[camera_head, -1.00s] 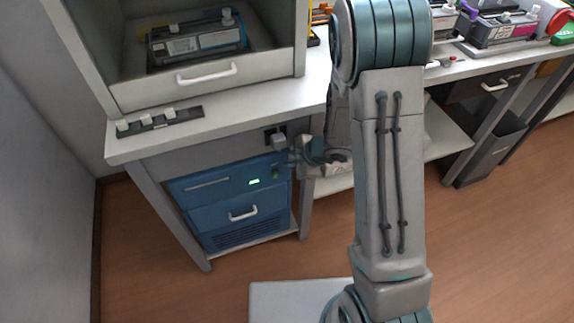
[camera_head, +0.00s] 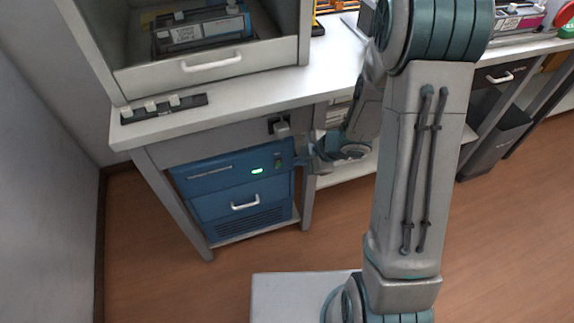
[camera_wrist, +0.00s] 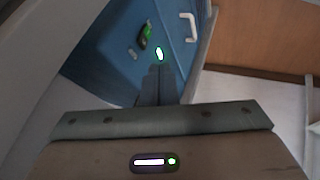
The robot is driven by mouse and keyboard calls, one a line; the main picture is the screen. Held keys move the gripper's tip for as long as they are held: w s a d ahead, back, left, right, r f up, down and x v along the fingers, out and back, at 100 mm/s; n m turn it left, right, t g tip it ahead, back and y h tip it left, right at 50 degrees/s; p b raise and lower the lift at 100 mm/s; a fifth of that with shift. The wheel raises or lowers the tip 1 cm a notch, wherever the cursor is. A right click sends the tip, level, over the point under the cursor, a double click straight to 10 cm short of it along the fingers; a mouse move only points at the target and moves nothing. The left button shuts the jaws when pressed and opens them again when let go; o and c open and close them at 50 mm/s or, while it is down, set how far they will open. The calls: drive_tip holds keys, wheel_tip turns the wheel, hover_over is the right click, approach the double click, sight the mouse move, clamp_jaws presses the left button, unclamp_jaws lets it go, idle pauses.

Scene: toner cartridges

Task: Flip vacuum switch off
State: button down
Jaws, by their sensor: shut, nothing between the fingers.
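The blue vacuum unit (camera_head: 208,178) stands under the left workbench, with a lit green light (camera_head: 257,170) on its front. A small dark switch (camera_head: 278,160) sits right of the light; its lever position is too small to tell. In the wrist view the switch (camera_wrist: 146,34) shows a little green, close to the glowing light (camera_wrist: 159,54). My gripper (camera_head: 299,160) is at the unit's upper right, just right of the switch. In the wrist view my gripper's fingers (camera_wrist: 156,75) are together and empty, pointing at the panel near the light. Contact cannot be told.
A grey socket box (camera_head: 281,127) hangs under the bench edge, just above my gripper. The bench leg (camera_head: 307,185) stands right beside the unit. A white drawer handle (camera_head: 245,203) sticks out below. The floor in front is open.

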sight(278, 163)
drive_tip(key=shift+s+d+r+b, duration=0.1)
drive_tip(key=shift+s+d+b, duration=0.35)
drive_tip(key=shift+s+b, duration=0.4)
drive_tip(key=shift+s+d+r+b, duration=0.1)
drive_tip(key=shift+s+d+b, duration=0.35)
drive_tip(key=shift+s+b, duration=0.4)
drive_tip(key=shift+w+f, duration=0.1)
drive_tip(key=shift+w, duration=0.05)
drive_tip(key=shift+w+a+f+b, duration=1.5)
drive_tip(key=shift+w+a+f, duration=0.1)
drive_tip(key=shift+w+f, duration=0.25)
drive_tip(key=shift+w+a+f+b, duration=1.45)
drive_tip(key=shift+w+a+f, duration=0.15)
drive_tip(key=shift+w+f, duration=0.2)
drive_tip(key=shift+r, duration=0.15)
